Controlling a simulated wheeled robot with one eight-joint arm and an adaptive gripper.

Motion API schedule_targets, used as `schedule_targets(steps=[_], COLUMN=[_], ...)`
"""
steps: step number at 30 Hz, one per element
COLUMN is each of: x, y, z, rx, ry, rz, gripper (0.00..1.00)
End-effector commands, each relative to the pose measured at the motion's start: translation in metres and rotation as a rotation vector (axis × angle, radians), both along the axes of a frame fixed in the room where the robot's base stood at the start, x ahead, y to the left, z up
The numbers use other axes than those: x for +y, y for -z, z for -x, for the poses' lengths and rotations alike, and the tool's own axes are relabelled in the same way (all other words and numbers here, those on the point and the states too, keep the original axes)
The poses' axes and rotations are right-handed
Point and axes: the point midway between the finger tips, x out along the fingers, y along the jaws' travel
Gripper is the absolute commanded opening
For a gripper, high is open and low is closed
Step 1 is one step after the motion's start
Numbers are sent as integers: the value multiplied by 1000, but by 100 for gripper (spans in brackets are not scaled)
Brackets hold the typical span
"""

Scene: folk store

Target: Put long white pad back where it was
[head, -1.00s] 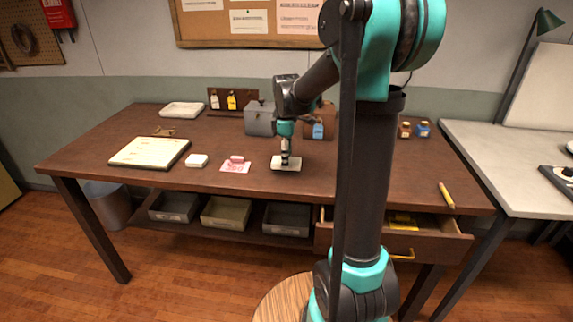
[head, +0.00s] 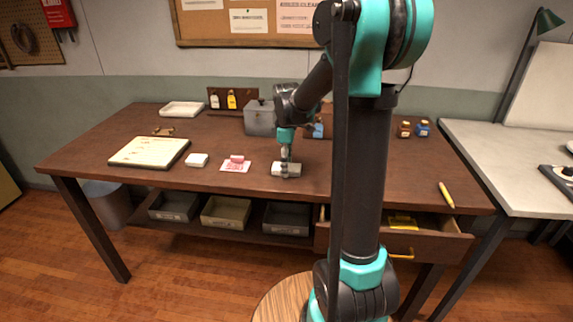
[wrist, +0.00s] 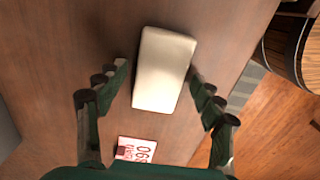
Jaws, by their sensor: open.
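The long white pad (head: 280,169) lies on the dark wooden table, right of the pink card. In the wrist view the pad (wrist: 164,70) is a pale oblong block, slightly tilted in the picture. My gripper (wrist: 161,92) is open, with one finger on each side of the pad. Bare wood shows between the pad and the left finger. The right finger is close to the pad's edge; I cannot tell if it touches. In the head view my gripper (head: 286,168) is right at the pad and covers part of it.
A small white block (head: 197,160) and the pink card (head: 235,167) with a red block stand left of the pad. A ledger (head: 149,152) is farther left. A grey box (head: 259,119) stands behind. The drawer (head: 429,245) is open at right. The tabletop right of my gripper is partly hidden by my arm.

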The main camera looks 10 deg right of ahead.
Motion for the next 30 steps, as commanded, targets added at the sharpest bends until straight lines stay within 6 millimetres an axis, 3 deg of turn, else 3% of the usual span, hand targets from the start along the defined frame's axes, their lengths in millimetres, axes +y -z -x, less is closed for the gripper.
schedule_targets(steps=[7, 21, 30], x=[0, 0, 0], y=[-11, -97, -122], z=[0, 1, 0], rx=[0, 0, 0], ry=[0, 0, 0], rz=[0, 0, 0], gripper=[68, 68, 68])
